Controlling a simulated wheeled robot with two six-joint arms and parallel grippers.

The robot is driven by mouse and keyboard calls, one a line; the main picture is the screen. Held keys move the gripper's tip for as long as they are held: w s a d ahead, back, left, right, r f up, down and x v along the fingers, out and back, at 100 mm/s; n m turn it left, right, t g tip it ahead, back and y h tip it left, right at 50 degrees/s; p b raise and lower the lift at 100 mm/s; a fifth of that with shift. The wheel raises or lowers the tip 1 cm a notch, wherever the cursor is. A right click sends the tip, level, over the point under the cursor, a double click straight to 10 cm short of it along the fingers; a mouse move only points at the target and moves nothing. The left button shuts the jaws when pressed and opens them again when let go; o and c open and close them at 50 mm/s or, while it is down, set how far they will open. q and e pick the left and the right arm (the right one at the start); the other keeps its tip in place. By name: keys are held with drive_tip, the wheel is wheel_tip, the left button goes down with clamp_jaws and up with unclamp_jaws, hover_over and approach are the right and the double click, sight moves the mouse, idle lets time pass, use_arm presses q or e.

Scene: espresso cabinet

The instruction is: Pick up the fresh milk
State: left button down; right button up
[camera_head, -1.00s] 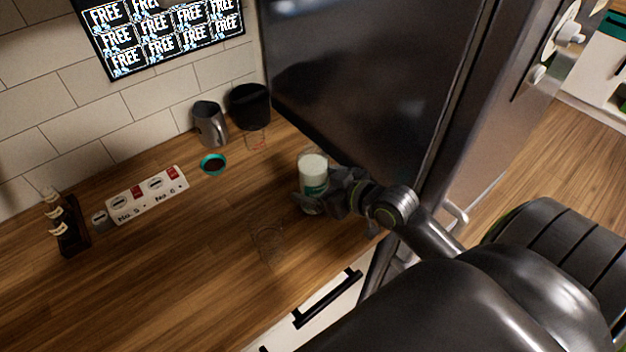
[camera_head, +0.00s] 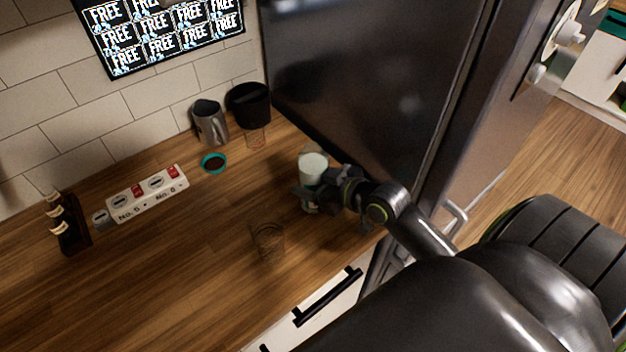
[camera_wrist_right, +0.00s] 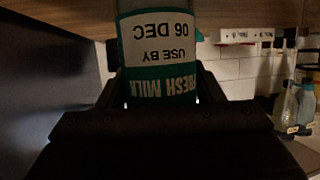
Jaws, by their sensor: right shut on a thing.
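The fresh milk (camera_head: 312,166) is a clear bottle of white milk with a green and white label, near the right end of the wooden counter in the head view. My right gripper (camera_head: 308,192) is shut on it, with the fingers around its lower part. In the right wrist view the label of the fresh milk (camera_wrist_right: 160,50) shows upside down between the fingers of my right gripper (camera_wrist_right: 160,90). I cannot tell whether its base touches the counter. My left gripper is not in view.
A dark steel appliance (camera_head: 370,80) stands close behind and right of the bottle. A clear glass (camera_head: 268,240) stands in front of it to the left.

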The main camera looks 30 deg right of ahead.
sight(307, 147)
drive_tip(key=shift+r, duration=0.25)
drive_tip(key=shift+r, duration=4.75)
drive_tip(key=shift+r, duration=0.1)
